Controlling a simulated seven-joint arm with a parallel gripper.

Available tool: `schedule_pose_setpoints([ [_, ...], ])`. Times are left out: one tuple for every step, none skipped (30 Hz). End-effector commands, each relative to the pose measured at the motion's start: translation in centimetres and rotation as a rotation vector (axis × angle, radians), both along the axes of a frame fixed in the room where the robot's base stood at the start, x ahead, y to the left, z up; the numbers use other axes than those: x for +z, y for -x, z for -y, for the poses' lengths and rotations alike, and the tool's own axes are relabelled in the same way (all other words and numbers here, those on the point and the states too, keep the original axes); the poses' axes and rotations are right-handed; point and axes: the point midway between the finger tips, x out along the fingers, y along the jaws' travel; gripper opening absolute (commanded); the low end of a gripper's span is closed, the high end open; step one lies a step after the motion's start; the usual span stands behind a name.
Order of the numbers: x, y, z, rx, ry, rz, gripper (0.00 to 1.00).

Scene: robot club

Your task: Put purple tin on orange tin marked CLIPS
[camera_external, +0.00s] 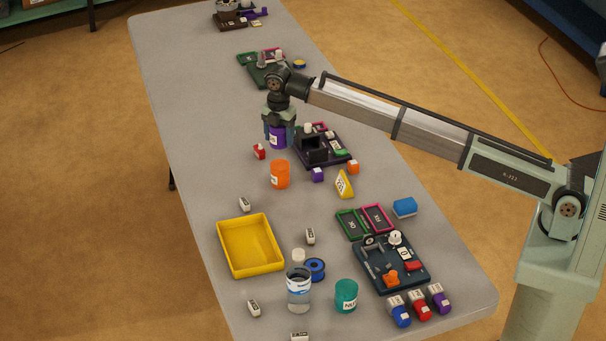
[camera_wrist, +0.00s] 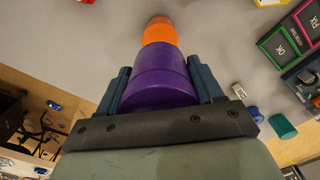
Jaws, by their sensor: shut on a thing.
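The purple tin (camera_external: 277,138) is between the fingers of my gripper (camera_external: 280,130), which is shut on it. It also fills the middle of the wrist view (camera_wrist: 162,78), between the two dark fingers (camera_wrist: 160,88). The orange tin (camera_external: 280,174) stands upright on the table, just nearer the camera than the purple tin in the external view. In the wrist view the orange tin (camera_wrist: 159,32) shows past the end of the purple tin. Its label is too small to read. I cannot tell exactly how high the purple tin is held.
A dark tray with parts (camera_external: 335,160) stands right of my gripper. A red block (camera_external: 259,151), a purple cube (camera_external: 317,175) and a yellow wedge (camera_external: 344,184) lie near the orange tin. A yellow bin (camera_external: 222,250) and a teal tin (camera_external: 346,296) stand nearer. The table left of the orange tin is clear.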

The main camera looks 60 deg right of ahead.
Motion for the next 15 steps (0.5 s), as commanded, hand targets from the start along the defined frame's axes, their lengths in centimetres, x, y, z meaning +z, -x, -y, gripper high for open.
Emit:
schedule_pose_setpoints([
  [-1.0, 0.1, 0.0, 0.000, 0.000, -0.001, 0.27],
  [-1.6, 0.1, 0.0, 0.000, 0.000, -0.002, 0.27],
  [-2.2, 0.1, 0.0, 0.000, 0.000, -0.002, 0.27],
  [-2.6, 0.1, 0.0, -0.001, 0.000, -0.002, 0.27],
  [-3.0, 0.1, 0.0, -0.001, 0.000, -0.001, 0.27],
  [-3.4, 0.0, 0.0, -0.001, 0.000, 0.000, 0.27],
  [-3.6, 0.0, 0.0, -0.001, 0.000, 0.000, 0.27],
  [-3.8, 0.0, 0.0, -0.001, 0.000, 0.000, 0.27],
  [-4.1, 0.0, 0.0, -0.001, 0.000, 0.000, 0.27],
  [-4.3, 0.0, 0.0, -0.001, 0.000, 0.000, 0.27],
  [-4.5, 0.0, 0.0, -0.001, 0.000, -0.001, 0.27],
  [-4.8, 0.0, 0.0, -0.001, 0.000, -0.001, 0.27],
  [-5.2, 0.1, 0.0, -0.001, 0.000, -0.001, 0.27],
  [-5.5, 0.1, 0.0, -0.001, 0.000, -0.001, 0.27],
  [-6.1, 0.0, 0.0, -0.001, 0.000, -0.001, 0.27],
])
